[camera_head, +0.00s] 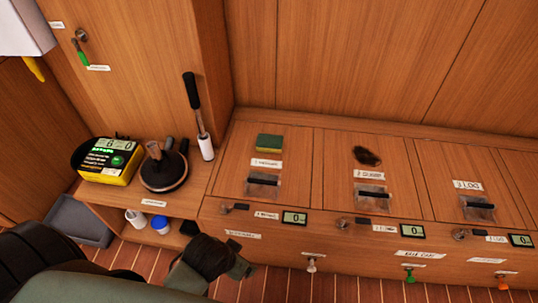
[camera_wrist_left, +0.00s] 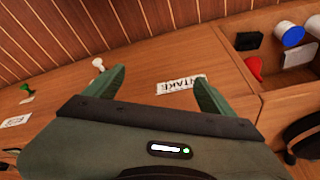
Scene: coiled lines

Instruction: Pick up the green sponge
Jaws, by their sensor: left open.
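The green sponge (camera_head: 269,142), green on top with a yellow lower side, lies flat on the top of the wooden cabinet (camera_head: 297,155), behind a small white label at the left section. It does not show in the left wrist view. My left gripper (camera_head: 212,262) is low in front of the cabinet, well below and to the left of the sponge, touching nothing that I can see. In the left wrist view its two green fingers (camera_wrist_left: 158,76) stand apart with nothing between them, facing the labelled wooden front. My right gripper is not in view.
A dark scruffy clump (camera_head: 367,156) lies on the middle section. Slots and labels stand in front of the items. Left of the sponge are a roller with a black handle (camera_head: 198,118), a dark round object (camera_head: 163,172) and a yellow device (camera_head: 110,160). Knobs (camera_head: 311,265) stick out of the cabinet front.

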